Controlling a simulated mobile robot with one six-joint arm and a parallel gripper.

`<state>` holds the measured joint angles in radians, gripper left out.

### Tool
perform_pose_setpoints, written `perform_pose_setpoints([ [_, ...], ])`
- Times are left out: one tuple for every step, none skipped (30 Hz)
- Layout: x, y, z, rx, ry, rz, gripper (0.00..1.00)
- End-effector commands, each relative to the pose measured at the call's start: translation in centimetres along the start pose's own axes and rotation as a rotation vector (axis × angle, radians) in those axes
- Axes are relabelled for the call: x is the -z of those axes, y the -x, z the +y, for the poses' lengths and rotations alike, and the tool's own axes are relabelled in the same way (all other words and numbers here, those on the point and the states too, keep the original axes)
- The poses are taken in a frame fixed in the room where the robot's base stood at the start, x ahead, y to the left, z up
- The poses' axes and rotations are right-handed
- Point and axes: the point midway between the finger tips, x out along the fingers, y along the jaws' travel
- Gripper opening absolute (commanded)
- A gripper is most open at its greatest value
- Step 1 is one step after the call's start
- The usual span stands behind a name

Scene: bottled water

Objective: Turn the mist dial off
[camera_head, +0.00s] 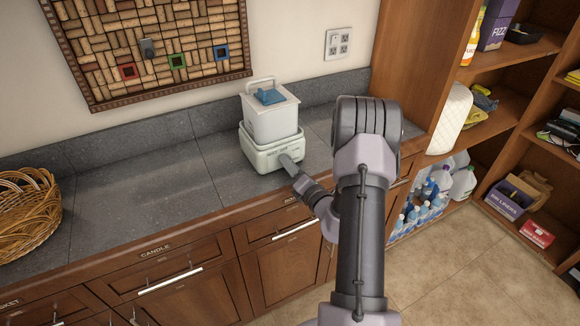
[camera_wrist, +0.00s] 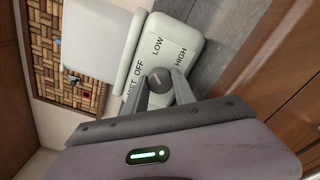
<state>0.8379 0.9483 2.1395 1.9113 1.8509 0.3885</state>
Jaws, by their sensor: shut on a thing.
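A white humidifier (camera_head: 272,118) with a pale base (camera_head: 262,156) and a blue part on top stands on the dark counter. In the wrist view, the base's face (camera_wrist: 172,42) carries the words MIST, OFF, LOW and HIGH around a grey round dial (camera_wrist: 160,76). My gripper (camera_head: 287,160) reaches the front of the base; it also shows in the wrist view (camera_wrist: 161,88), its two fingers shut on the dial from both sides. The fingers partly cover the dial, and I cannot tell which word it points to. In the head view the dial is hidden by my gripper.
A wicker basket (camera_head: 28,210) sits at the counter's left end. A cork board (camera_head: 155,45) and an outlet (camera_head: 338,43) are on the wall behind. Wooden shelves (camera_head: 515,95) with bottles and boxes stand at the right. The counter (camera_head: 150,190) between basket and humidifier is clear.

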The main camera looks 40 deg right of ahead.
Motion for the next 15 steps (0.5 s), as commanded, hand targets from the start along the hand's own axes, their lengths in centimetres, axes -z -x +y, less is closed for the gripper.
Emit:
perform_pose_setpoints([
  [0.12, 0.03, -0.12, 0.001, 0.041, 0.001, 0.00],
  [0.12, 0.03, -0.13, 0.001, 0.070, 0.001, 0.00],
  [0.13, 0.03, -0.13, 0.001, 0.107, 0.001, 0.00],
  [0.13, 0.03, -0.13, 0.001, 0.136, 0.001, 0.00],
  [0.13, 0.03, -0.13, 0.001, 0.164, 0.001, 0.00],
  [0.13, 0.03, -0.12, 0.000, 0.202, 0.001, 0.00],
  [0.13, 0.03, -0.12, 0.000, 0.230, 0.001, 0.00],
  [0.12, 0.03, -0.12, 0.000, 0.258, 0.001, 0.00],
  [0.13, 0.03, -0.13, 0.000, 0.294, 0.001, 0.00],
  [0.14, 0.04, -0.14, 0.001, 0.320, 0.001, 0.00],
  [0.15, 0.04, -0.15, 0.001, 0.347, 0.001, 0.00],
  [0.16, 0.04, -0.16, 0.001, 0.381, 0.001, 0.00],
  [0.16, 0.04, -0.16, 0.001, 0.407, 0.001, 0.00],
  [0.15, 0.04, -0.15, 0.001, 0.431, 0.001, 0.00],
  [0.15, 0.03, -0.15, 0.001, 0.462, 0.001, 0.00],
])
